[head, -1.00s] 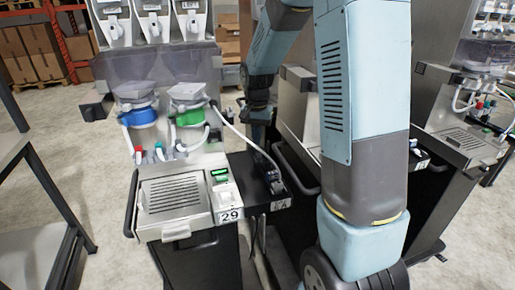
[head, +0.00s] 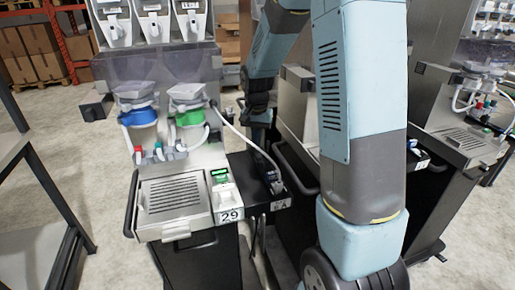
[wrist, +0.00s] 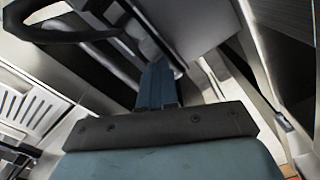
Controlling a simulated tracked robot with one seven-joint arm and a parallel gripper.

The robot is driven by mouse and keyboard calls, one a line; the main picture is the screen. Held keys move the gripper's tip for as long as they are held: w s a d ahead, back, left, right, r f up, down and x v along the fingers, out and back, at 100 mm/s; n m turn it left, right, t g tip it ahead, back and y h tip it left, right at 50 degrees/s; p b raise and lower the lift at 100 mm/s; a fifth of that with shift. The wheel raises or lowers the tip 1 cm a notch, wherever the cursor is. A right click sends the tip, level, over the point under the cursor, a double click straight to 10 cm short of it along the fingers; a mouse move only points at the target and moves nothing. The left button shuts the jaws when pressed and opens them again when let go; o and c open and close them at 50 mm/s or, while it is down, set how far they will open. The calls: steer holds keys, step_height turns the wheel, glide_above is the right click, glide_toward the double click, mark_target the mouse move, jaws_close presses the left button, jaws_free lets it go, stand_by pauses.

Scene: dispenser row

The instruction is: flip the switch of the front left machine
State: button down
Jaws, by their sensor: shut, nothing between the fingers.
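The front left machine (head: 180,230) is silver and dark, labelled 29, on the left of the head view. It has blue-lidded and green-lidded containers, a ribbed drip tray and a small lit green display (head: 219,176). A small pale panel (head: 226,197) sits just below the display; I cannot make out the switch or its position for sure. My gripper (head: 259,135) hangs right of this machine, behind the display, apart from the panel. In the wrist view my gripper (wrist: 158,72) shows its two blue-grey fingers together, empty.
A black side shelf (head: 262,185) with a dark device on it juts out right of the panel. More machines (head: 470,130) stand to the right, behind my arm. A dark table frame (head: 40,190) is at the left. The floor between it and the machine is clear.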

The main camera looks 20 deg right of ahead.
steer(key=shift+f, duration=0.35)
stand_by(0.3)
steer(key=shift+r, duration=3.5)
steer(key=s+r+n+t, duration=0.2)
steer(key=s+r, duration=0.2)
steer(key=s, duration=0.5)
steer(key=s+r+n+t, duration=0.1)
steer(key=s+r+n, duration=0.1)
steer(key=s+r, duration=0.3)
steer(key=s+r+n+t, duration=0.2)
steer(key=s+r, duration=0.2)
steer(key=s, duration=0.9)
steer(key=shift+d+r+t, duration=0.25)
steer(key=shift+d+t, duration=0.05)
steer(key=shift+d, duration=0.05)
